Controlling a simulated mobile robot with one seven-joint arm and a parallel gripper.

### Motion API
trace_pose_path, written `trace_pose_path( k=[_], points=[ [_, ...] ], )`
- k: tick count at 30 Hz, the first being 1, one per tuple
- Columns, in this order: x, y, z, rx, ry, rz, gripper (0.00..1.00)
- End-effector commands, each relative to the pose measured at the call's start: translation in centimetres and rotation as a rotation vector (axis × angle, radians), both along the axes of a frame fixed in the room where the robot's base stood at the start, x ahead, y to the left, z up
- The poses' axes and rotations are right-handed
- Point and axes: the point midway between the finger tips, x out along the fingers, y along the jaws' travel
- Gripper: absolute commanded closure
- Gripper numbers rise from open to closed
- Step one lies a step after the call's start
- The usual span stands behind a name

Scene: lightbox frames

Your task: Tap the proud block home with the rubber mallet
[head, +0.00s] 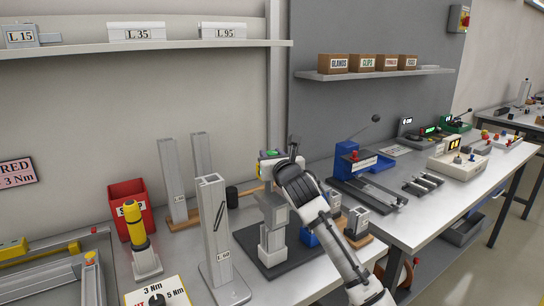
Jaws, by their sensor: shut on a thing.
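The mallet shows its black head (232,193) and a short length of light wooden handle (249,189), held roughly level. My gripper (266,185) is shut on the handle; the fingers are small and partly hidden by my arm. Below and right of the mallet head, a grey stacked fixture (271,240) stands on a dark base plate (262,262). The mallet head is left of this fixture and appears apart from it. I cannot tell which part is the proud block or how far it stands out; my arm hides some of the fixture's right side.
A tall grey profile marked L 60 (215,235) stands close at left. Two more profiles (174,180) stand behind on a wooden base. A red bin (132,203) and yellow-topped tool (134,225) are further left. Small grey blocks (357,221) stand right of my arm.

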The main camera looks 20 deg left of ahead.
Motion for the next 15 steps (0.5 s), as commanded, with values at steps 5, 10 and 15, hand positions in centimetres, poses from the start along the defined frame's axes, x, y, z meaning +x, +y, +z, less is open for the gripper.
trace_pose_path(
  k=[5, 10, 15],
  points=[
    [-0.07, 0.1, -0.16, -0.001, 0.0, -0.043, 1.0],
    [-0.09, 0.15, -0.17, -0.002, -0.003, -0.137, 1.0],
    [-0.09, 0.13, -0.1, -0.001, -0.002, -0.257, 1.0]
  ],
)
